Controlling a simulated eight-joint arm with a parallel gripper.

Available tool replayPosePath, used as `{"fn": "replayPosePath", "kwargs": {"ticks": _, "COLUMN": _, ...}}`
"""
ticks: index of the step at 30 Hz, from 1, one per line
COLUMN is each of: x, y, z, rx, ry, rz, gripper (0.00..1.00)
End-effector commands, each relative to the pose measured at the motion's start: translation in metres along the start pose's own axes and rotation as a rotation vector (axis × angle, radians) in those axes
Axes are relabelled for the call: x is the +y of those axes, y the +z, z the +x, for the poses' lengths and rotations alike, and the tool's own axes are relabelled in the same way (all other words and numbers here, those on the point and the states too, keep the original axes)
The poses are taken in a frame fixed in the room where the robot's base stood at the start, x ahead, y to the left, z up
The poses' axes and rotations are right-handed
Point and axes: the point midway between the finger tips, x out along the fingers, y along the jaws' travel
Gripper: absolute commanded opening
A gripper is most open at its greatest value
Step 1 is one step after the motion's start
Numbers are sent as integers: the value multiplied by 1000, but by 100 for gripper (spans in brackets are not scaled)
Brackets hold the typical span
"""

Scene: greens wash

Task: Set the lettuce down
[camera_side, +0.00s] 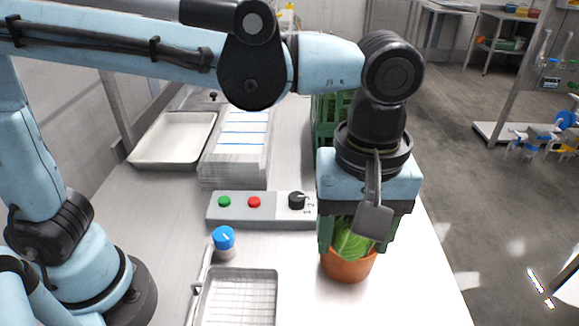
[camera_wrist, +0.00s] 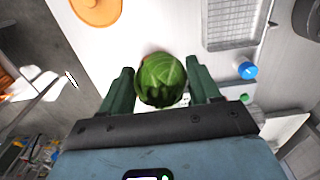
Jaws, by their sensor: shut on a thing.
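The lettuce (camera_wrist: 162,80), a round green head, is between the two dark green fingers of my gripper (camera_wrist: 160,88) in the wrist view. My gripper is shut on it, fingers on both sides. In the side view the lettuce (camera_side: 352,240) shows below my gripper (camera_side: 354,238), partly hidden by the fingers. An orange rounded vessel (camera_side: 348,266) shows just below it there. In the wrist view an orange shape (camera_wrist: 97,10) lies at the top left, apart from the lettuce in the picture. I cannot tell how high the lettuce is above the worktop.
A wire-grid tray (camera_side: 238,272) and a blue-capped object (camera_side: 223,239) are left of my gripper. A control box (camera_side: 235,212) with buttons is behind them. A pale tray (camera_side: 140,158) and a green crate (camera_side: 325,110) are farther back. The worktop's right edge is close.

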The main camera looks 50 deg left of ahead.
Motion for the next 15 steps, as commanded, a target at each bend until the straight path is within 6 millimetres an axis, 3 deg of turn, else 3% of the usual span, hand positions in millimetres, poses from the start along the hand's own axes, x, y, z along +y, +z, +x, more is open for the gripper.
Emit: {"fn": "replayPosePath", "kwargs": {"ticks": 15, "x": 28, "y": -95, "z": 59, "rx": 0, "ry": 0, "rz": -4, "gripper": 30}}
